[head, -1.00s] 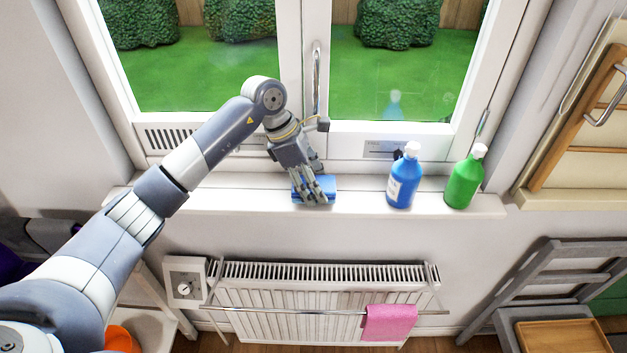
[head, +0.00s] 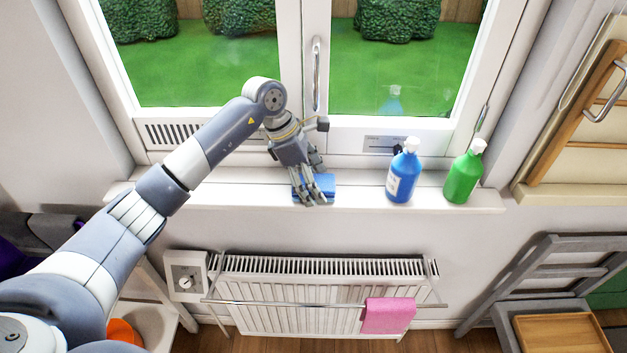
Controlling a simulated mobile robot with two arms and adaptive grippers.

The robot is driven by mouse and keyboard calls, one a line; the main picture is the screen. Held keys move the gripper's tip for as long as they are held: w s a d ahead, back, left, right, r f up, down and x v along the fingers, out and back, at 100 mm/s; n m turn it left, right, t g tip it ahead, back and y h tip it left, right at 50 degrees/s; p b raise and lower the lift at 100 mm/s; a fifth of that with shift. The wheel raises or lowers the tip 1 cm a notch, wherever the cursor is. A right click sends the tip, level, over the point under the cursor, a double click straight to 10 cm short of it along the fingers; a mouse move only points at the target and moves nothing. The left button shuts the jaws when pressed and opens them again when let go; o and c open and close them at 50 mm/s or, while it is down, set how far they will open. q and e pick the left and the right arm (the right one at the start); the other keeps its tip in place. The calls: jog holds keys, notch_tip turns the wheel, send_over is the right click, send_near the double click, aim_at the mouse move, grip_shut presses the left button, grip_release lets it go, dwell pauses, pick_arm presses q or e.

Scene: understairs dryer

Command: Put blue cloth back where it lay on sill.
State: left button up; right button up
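The blue cloth (head: 327,183) lies folded on the white window sill (head: 250,196), left of the blue bottle. My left gripper (head: 314,196) points down over the cloth, with its fingers at the cloth's front and middle. The fingers hide part of the cloth. I cannot tell whether they are pressed on it or apart from it. My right gripper is not in view.
A blue bottle (head: 403,175) and a green bottle (head: 464,176) stand on the sill to the right. The window handle (head: 316,75) is behind the gripper. Below are a radiator (head: 290,305) and a pink cloth (head: 388,315) on its rail.

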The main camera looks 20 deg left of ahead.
pick_arm(q)
jog(key=b+v, duration=0.4)
jog(key=v, duration=0.6)
jog(key=shift+a+r, duration=0.2)
jog(key=shift+r, duration=0.05)
jog(key=shift+s+a+r, duration=0.1)
jog(key=shift+a+r, duration=0.1)
jog(key=shift+r, duration=0.45)
jog(key=shift+f, duration=0.1)
